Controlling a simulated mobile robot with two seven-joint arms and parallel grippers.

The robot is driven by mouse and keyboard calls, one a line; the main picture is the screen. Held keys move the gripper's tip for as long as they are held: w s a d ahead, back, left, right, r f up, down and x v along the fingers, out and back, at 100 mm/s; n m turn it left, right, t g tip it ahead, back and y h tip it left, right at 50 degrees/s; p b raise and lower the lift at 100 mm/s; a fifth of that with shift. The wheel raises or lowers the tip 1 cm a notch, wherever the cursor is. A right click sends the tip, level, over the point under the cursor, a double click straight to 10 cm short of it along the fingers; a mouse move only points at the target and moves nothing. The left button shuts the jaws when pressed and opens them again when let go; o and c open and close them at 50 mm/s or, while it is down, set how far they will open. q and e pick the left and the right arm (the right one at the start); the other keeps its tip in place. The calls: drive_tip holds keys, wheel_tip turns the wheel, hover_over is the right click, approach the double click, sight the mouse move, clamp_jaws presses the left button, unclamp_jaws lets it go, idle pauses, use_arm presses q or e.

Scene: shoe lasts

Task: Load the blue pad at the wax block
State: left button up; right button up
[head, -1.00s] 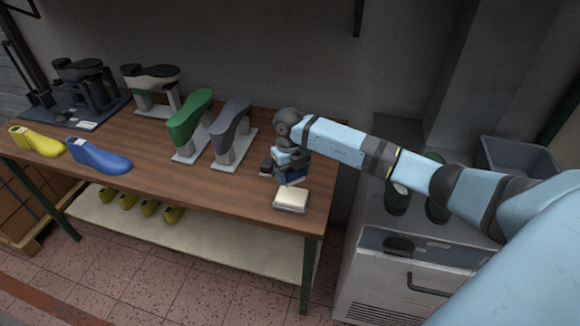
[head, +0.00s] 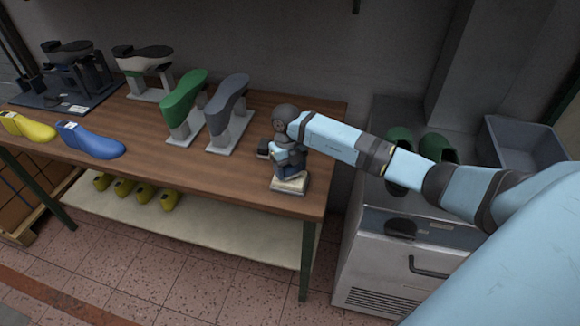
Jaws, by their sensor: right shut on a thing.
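My right gripper (head: 283,164) is shut on the small dark blue pad (head: 289,173), with the fingers pointing down. The pale cream wax block (head: 291,185) sits in a shallow grey holder near the right front corner of the wooden bench. The pad is at the block's upper side and hides part of it. I cannot tell whether the pad presses on the wax or is just above it. My left gripper is out of view.
Green (head: 184,105) and grey (head: 228,110) shoe forms stand on stands left of my gripper. A blue last (head: 90,140) and a yellow last (head: 27,127) lie further left. A grey cabinet with green clogs (head: 437,148) and a bin (head: 520,145) stands right.

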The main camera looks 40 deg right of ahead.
drive_tip(key=shift+f+b, duration=0.35)
drive_tip(key=shift+f, duration=0.2)
idle(1.7)
drive_tip(key=shift+r, duration=0.1)
drive_tip(key=shift+r+p, duration=2.45)
drive_tip(key=shift+r, duration=1)
